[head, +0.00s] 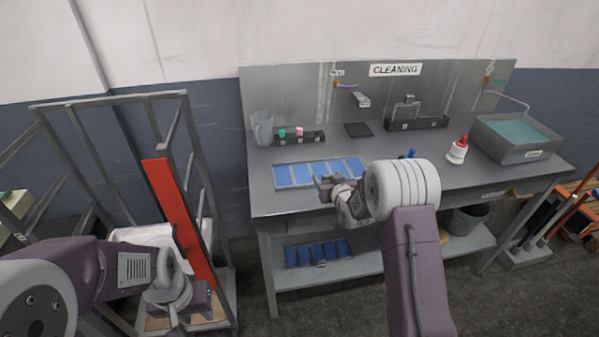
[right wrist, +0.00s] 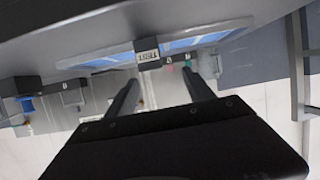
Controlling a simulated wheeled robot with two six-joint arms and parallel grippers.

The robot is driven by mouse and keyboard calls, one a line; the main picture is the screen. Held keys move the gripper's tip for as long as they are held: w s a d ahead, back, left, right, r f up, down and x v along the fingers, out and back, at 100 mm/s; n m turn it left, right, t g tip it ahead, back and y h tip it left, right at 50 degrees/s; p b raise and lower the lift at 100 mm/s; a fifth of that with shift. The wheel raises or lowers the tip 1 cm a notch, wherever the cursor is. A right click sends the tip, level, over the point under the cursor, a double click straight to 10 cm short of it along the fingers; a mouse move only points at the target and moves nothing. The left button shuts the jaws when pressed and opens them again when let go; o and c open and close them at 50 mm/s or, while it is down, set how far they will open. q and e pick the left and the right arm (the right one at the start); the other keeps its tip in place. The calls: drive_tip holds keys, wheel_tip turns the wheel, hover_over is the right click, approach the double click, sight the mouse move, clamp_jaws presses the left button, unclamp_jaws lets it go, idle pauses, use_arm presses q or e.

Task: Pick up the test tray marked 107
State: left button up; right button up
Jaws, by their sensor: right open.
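A light tray with several blue pads in a row (head: 321,160) lies flat on the metal bench in the head view. My right gripper (head: 324,187) is open at the tray's front edge. In the right wrist view the tray's edge (right wrist: 98,58) crosses above the two apart fingers (right wrist: 160,80). A dark block with a small white label (right wrist: 148,54) shows at the tray's edge, roughly between the fingertips. The label appears upside down; I cannot read 107 on it. My left gripper (head: 178,312) is low at the left, apart from the bench; its jaws are unclear.
The bench (head: 400,195) carries a pitcher (head: 262,129), a red-and-white bottle (head: 458,150) and a water basin (head: 508,152). More blue pieces (head: 318,252) lie on the lower shelf. A metal rack with a red upright (head: 181,220) stands near my left arm.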

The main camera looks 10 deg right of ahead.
sight(322, 169)
drive_tip(key=d+f, duration=0.1)
drive_tip(key=s+d+f, duration=0.1)
drive_tip(key=shift+s+d, duration=0.2)
drive_tip(key=shift+d, duration=0.2)
drive_tip(key=shift+w+f, duration=0.1)
drive_tip(key=shift+w, duration=0.3)
drive_tip(key=w, duration=0.1)
drive_tip(key=w+a+f, duration=0.1)
drive_tip(key=w, duration=0.1)
drive_tip(key=shift+w+a+f+p, duration=0.1)
drive_tip(key=shift+a+f+p, duration=0.05)
drive_tip(key=shift+p, duration=0.15)
drive_tip(key=shift+w, duration=0.3)
drive_tip(key=p+x, duration=0.1)
drive_tip(key=x, duration=0.3)
drive_tip(key=shift+a, duration=0.2)
drive_tip(key=shift+w+f, duration=0.1)
drive_tip(key=shift+w, duration=0.2)
drive_tip(key=shift+s+d, duration=0.1)
drive_tip(key=shift+c, duration=1)
use_arm(q)
drive_tip(key=shift+s+d+r, duration=0.3)
drive_tip(key=shift+d+r, duration=0.4)
drive_tip(key=shift+r, duration=0.2)
use_arm(e)
clamp_jaws()
